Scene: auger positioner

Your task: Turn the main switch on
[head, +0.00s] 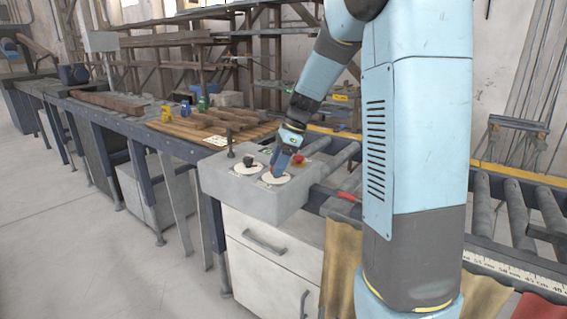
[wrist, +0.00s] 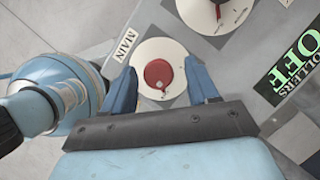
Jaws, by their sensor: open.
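The main switch is a red round knob (wrist: 158,73) on a white round dial plate (wrist: 165,48) with a "MAIN" label (wrist: 126,44) beside it. My gripper (wrist: 160,67) is open, with one blue finger on each side of the red knob; I cannot tell whether either finger touches it. In the head view my gripper (head: 280,165) points down over a white dial (head: 276,179) on the grey control box (head: 250,185), and hides most of its knob.
A second dial (wrist: 217,10) sits beside the main one, near a green "ROLLERS OFF" label (wrist: 297,62). The head view also shows a black knob (head: 247,161), a red button (head: 298,158), an upright dark post (head: 230,147) and a roller conveyor (head: 515,213).

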